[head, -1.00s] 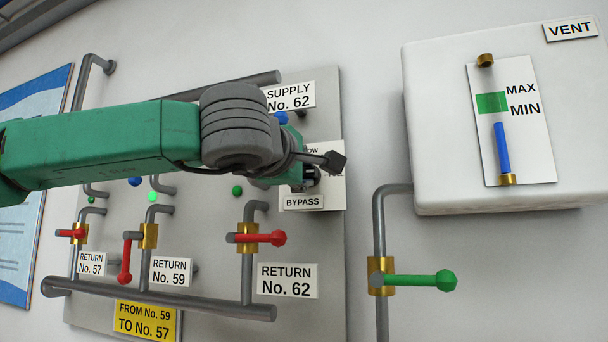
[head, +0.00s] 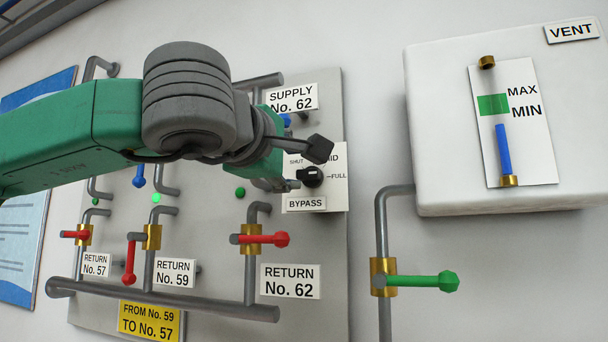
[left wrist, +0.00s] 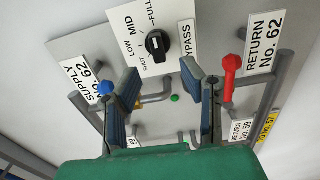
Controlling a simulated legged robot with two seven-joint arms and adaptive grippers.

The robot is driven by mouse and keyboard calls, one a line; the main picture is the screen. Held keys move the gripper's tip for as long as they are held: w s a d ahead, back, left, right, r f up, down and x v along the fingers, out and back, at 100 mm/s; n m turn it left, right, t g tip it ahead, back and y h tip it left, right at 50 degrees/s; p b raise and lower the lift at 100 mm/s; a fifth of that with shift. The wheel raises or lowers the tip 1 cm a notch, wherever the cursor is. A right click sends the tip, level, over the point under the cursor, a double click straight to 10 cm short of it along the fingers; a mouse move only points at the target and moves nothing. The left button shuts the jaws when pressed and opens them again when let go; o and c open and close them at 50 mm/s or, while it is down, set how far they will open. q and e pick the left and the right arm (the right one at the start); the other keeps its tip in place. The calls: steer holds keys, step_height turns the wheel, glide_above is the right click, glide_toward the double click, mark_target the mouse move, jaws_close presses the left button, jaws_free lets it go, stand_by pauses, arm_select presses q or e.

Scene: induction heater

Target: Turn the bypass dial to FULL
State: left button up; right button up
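The bypass dial (head: 312,176) is a black knob on a white plate on the wall panel, with SHUT, MID and FULL readable around it. A small white mark shows on the knob, but I cannot tell which setting it points to. In the left wrist view the dial (left wrist: 158,45) is unobstructed, beyond the fingertips. My left gripper (left wrist: 160,80) is open and empty, its two fingers apart and not touching the dial. In the head view my left gripper (head: 276,184) is left of the dial, mostly hidden behind my wrist. My right gripper is not in view.
A red valve handle (head: 264,239) is below left of the dial; it also shows near a fingertip in the left wrist view (left wrist: 230,76). A blue handle (left wrist: 106,88) is on the other side. A green valve handle (head: 422,281) and the white vent box (head: 440,120) are right.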

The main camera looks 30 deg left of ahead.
arm_select(q)
steer(key=v, duration=0.4)
steer(key=shift+s+d, duration=0.2)
steer(key=shift+d, duration=0.05)
steer(key=shift+a, duration=0.1)
